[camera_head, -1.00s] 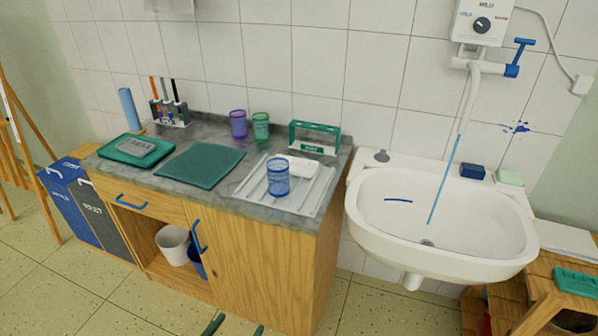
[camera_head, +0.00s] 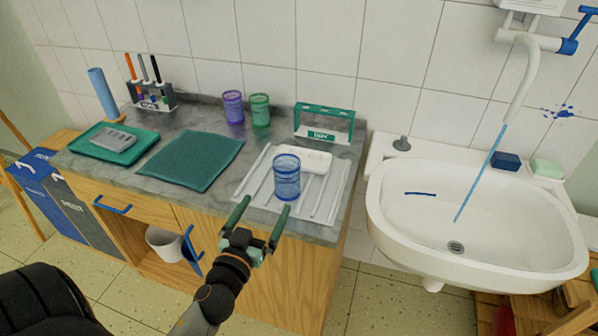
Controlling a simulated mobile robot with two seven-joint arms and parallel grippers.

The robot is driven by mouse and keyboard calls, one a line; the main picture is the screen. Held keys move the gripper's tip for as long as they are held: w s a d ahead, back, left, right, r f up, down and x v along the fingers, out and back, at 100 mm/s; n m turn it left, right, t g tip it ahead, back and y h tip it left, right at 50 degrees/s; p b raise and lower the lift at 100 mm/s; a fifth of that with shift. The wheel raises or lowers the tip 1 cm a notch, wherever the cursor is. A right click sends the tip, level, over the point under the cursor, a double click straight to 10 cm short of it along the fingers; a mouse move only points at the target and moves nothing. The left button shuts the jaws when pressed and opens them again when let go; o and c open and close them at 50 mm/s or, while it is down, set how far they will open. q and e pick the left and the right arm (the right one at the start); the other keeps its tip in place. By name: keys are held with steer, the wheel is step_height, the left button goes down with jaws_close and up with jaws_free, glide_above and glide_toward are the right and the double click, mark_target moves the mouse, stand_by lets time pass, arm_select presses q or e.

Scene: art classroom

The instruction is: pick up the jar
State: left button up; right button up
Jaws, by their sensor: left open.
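Three see-through jars stand upright on the grey counter. A blue jar (camera_head: 286,178) stands on the white ribbed drain tray (camera_head: 318,208). A purple jar (camera_head: 233,107) and a green jar (camera_head: 260,110) stand side by side further back, near the wall. My left gripper (camera_head: 259,212) is open and empty at the counter's front edge. Its two green fingers point toward the counter, in front of and slightly left of the blue jar, apart from it. My right gripper is not in view.
A white dish (camera_head: 308,160) lies just behind the blue jar. A green-framed holder (camera_head: 324,124) stands behind the tray. A dark green mat (camera_head: 190,160) and a green tray (camera_head: 115,144) lie to the left. The white sink (camera_head: 475,215) is at the right.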

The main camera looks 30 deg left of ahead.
arm_select(q)
steer(key=w, duration=0.1)
steer(key=p, duration=0.2)
glide_toward(291, 158)
steer(key=shift+w+a+f, duration=0.25)
steer(key=shift+w, duration=0.2)
steer(key=shift+w+a+f, duration=0.2)
steer(key=shift+w+f, duration=0.05)
steer(key=shift+w, duration=0.15)
steer(key=w, duration=0.1)
steer(key=w+p, duration=0.1)
steer(key=w+r, duration=0.1)
steer(key=w, duration=0.1)
steer(key=shift+a+p, duration=0.25)
steer(key=shift+p, duration=0.05)
steer(key=shift+w+a+f, duration=0.15)
steer(key=shift+w, duration=0.4)
steer(key=c, duration=1.4)
